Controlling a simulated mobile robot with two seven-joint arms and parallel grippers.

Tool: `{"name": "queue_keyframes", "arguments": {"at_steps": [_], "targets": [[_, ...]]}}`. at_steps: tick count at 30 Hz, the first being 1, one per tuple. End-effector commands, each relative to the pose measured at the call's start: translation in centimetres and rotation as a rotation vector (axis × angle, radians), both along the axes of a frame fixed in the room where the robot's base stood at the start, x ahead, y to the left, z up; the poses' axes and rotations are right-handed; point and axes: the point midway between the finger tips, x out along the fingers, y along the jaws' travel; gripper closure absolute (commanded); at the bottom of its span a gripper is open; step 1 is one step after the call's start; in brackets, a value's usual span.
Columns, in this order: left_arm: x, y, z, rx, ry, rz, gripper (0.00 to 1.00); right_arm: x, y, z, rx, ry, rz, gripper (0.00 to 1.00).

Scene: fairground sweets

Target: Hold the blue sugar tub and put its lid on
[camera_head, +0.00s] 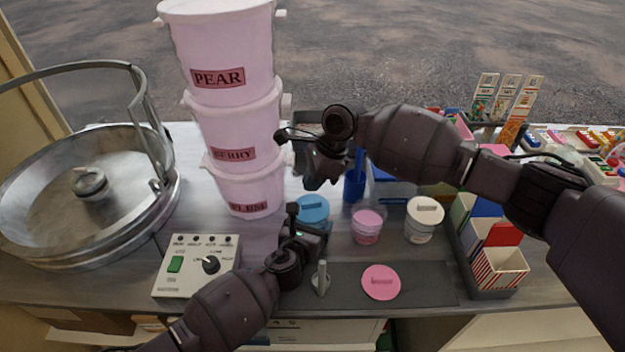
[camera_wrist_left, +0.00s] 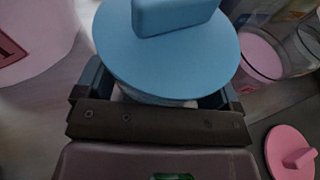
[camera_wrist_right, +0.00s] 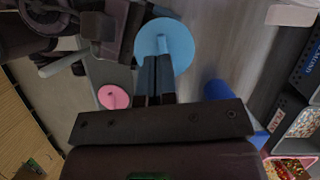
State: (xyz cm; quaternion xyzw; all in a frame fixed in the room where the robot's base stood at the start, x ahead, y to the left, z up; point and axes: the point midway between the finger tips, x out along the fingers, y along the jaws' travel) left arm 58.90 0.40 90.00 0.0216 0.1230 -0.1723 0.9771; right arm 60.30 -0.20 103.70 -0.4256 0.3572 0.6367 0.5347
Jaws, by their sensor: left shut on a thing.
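The blue lid (camera_head: 313,206), a round disc with a bar handle, lies on top of the sugar tub. In the left wrist view the lid (camera_wrist_left: 165,55) covers the tub's mouth, and a strip of the pale tub (camera_wrist_left: 150,99) shows below its edge. I cannot tell if it is fully pressed down. My left gripper (camera_head: 312,228) is shut around the tub, a finger on each side. My right gripper (camera_head: 318,182) is above and behind the lid, apart from it. In the right wrist view its fingers (camera_wrist_right: 157,80) are together and empty, with the lid (camera_wrist_right: 165,45) beyond them.
A pink lid (camera_head: 381,283) lies on the dark mat (camera_head: 435,284). Stacked pink buckets (camera_head: 235,130) and a control box (camera_head: 196,266) are left.

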Motion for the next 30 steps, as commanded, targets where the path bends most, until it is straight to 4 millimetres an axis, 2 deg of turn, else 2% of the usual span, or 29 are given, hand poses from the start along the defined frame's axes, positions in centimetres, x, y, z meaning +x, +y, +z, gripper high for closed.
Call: {"name": "queue_keyframes", "arguments": {"at_steps": [12, 30], "targets": [[0.1, -0.1, 0.2, -0.002, -0.004, -0.001, 0.28, 0.0, 0.0, -0.1, 0.0, 0.0, 0.0, 1.0], [0.1, -0.1, 0.2, -0.002, -0.004, -0.001, 0.28, 0.0, 0.0, -1.8, 0.001, 0.001, -0.001, 1.0]]}}
